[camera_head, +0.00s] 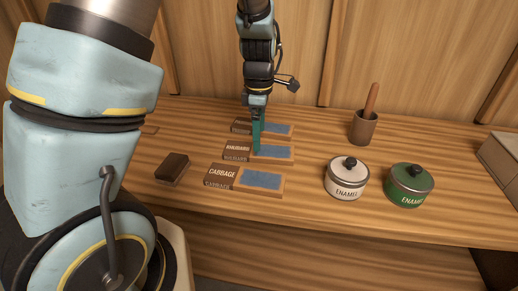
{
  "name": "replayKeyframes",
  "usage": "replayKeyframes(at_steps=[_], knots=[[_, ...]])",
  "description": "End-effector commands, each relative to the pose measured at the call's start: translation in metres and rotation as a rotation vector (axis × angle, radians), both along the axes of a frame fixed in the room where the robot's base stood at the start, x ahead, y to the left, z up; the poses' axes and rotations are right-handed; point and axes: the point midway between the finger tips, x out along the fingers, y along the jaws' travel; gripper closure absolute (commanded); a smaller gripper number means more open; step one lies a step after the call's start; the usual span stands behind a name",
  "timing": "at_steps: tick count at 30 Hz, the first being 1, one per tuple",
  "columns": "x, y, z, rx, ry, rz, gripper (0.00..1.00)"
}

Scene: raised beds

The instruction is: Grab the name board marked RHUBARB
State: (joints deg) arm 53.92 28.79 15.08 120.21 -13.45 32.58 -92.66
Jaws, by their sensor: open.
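The name board marked RHUBARB (237,148), a small dark brown block with pale lettering, is at the left end of the middle of three wooden trays on the bench; its lettering is small and blurred. A blue panel (274,153) lies to its right. My gripper (257,148), with teal fingers, points down close to the board's right end, over the middle tray. It is open, though the fingers overlap in this view and the gap hardly shows. I cannot tell whether the fingers touch the board or stand around it.
The CABBAGE board (222,172) is on the front tray, and a back board (241,125) is partly hidden. A dark block (173,169) lies at left. White (346,180) and green (409,186) enamel tins and a brown pot (362,129) stand right. A wooden wall closes the back.

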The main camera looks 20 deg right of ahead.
Motion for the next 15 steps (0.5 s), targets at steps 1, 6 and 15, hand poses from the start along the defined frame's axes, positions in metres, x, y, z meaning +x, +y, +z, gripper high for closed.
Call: replayKeyframes(at_steps=[1,6,15], knots=[[0.000,0.001,-0.003,0.002,0.001,0.001,0.00],[0.000,0.001,-0.024,0.003,0.004,0.002,0.00],[0.001,0.000,-0.050,0.000,-0.001,0.000,0.00]])
